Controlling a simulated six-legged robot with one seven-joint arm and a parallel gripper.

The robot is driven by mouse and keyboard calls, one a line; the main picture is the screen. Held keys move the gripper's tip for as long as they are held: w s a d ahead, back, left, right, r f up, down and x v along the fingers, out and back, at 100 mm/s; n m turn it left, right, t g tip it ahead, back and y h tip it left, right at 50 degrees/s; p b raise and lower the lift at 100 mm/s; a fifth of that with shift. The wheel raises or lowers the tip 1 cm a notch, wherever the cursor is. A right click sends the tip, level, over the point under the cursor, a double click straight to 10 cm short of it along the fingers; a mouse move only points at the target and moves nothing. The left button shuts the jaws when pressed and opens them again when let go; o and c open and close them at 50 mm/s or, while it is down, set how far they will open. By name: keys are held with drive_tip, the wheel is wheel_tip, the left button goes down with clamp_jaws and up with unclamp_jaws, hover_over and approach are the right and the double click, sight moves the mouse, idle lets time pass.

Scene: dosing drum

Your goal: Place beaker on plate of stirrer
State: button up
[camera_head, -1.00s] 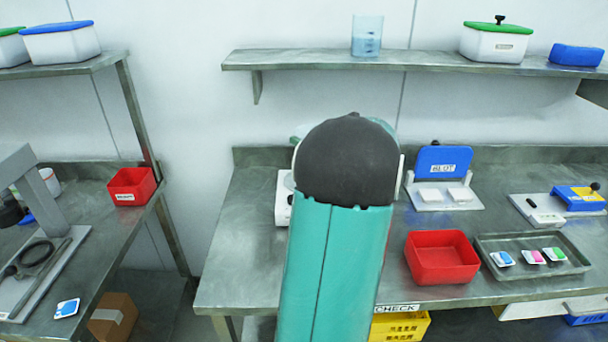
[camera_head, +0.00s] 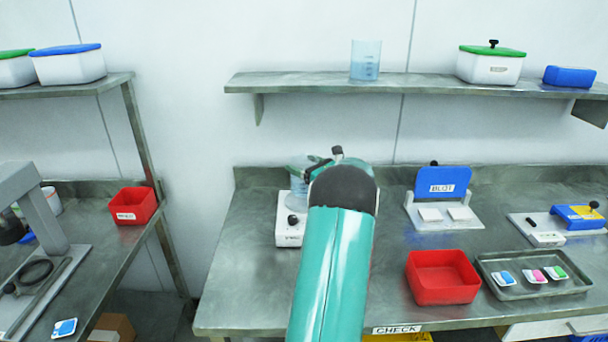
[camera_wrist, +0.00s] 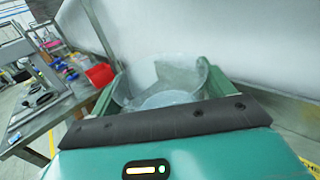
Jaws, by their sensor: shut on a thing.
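A clear beaker (camera_wrist: 165,75) is between the two green fingers of my gripper (camera_wrist: 160,88) in the wrist view, and the fingers are shut on it. In the head view the beaker (camera_head: 297,188) shows beside my arm, over the white stirrer (camera_head: 289,231) on the bench. My gripper (camera_head: 312,170) is partly hidden there by my own arm. The stirrer's front and dark knob show; its plate is mostly hidden. I cannot tell whether the beaker touches the plate.
Another beaker with blue liquid (camera_head: 365,62) stands on the wall shelf (camera_head: 420,86) above. To the right on the bench are a blue-backed stand (camera_head: 442,184), a red bin (camera_head: 442,278) and a tray with small packs (camera_head: 515,290). The bench left of the stirrer is clear.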

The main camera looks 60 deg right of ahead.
drive_tip(key=shift+w+d+f, duration=0.1)
drive_tip(key=shift+d+f, duration=0.1)
drive_tip(key=shift+f, duration=1.5)
drive_tip(key=shift+f, duration=0.15)
drive_tip(key=o, duration=2)
drive_tip(key=shift+f, duration=0.1)
drive_tip(key=shift+r, duration=0.2)
drive_tip(key=v, duration=1.2)
